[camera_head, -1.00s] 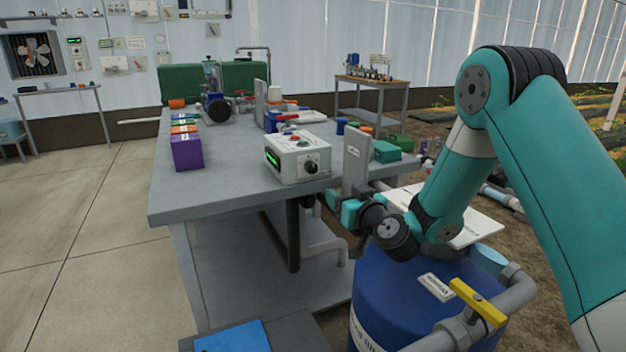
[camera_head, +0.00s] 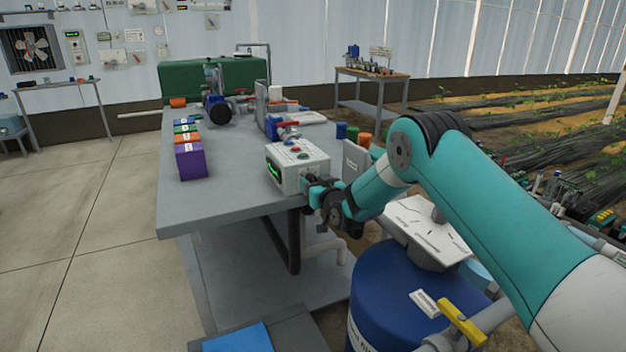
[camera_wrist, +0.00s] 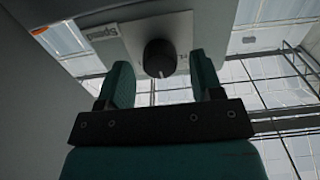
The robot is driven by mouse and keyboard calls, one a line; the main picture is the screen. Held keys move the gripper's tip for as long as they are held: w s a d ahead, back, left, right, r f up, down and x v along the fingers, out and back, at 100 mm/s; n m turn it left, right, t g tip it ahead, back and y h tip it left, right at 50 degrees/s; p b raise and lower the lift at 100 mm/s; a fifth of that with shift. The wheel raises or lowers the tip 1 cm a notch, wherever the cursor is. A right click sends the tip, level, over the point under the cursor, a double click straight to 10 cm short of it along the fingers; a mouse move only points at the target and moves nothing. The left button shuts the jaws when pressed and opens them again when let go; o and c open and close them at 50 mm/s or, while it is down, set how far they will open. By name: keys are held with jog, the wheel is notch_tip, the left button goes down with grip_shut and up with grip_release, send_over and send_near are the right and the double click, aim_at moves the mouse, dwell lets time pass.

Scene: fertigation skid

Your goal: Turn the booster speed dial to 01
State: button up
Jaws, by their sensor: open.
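The booster control box (camera_head: 286,170) is a light grey box on the table's front right part, with a green lit display (camera_head: 273,169) and red and green buttons on top. In the wrist view, the black round speed dial (camera_wrist: 160,58) sits on the box's face (camera_wrist: 140,30), with a pale mark near its lower edge. My gripper (camera_wrist: 160,80) is open, with one teal finger on each side of the dial and gaps between. In the head view, my gripper (camera_head: 306,184) is at the box's front right and hides the dial. The display's digits are too small to read.
A purple block (camera_head: 191,162) and several coloured blocks stand on the table (camera_head: 215,210) left of the box. A grey upright plate (camera_head: 354,160) stands just right of my gripper. A blue drum (camera_head: 385,300) with a yellow-handled valve (camera_head: 462,322) is below my arm.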

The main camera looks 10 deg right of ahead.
jog(key=shift+w+a, duration=0.15)
jog(key=shift+w, duration=0.5)
jog(key=shift+c, duration=0.4)
jog(key=c, duration=0.8)
jog(key=shift+f+n+b, duration=0.1)
jog(key=shift+n+b, duration=0.3)
jog(key=shift+b, duration=0.1)
jog(key=shift+f+n+b, duration=0.1)
jog(key=shift+n+b, duration=0.4)
jog(key=shift+b, duration=0.2)
jog(key=n+b, duration=0.4)
jog(key=shift+b, duration=0.3)
jog(key=n+b, duration=0.5)
jog(key=n, duration=0.1)
jog(key=shift+a, duration=0.15)
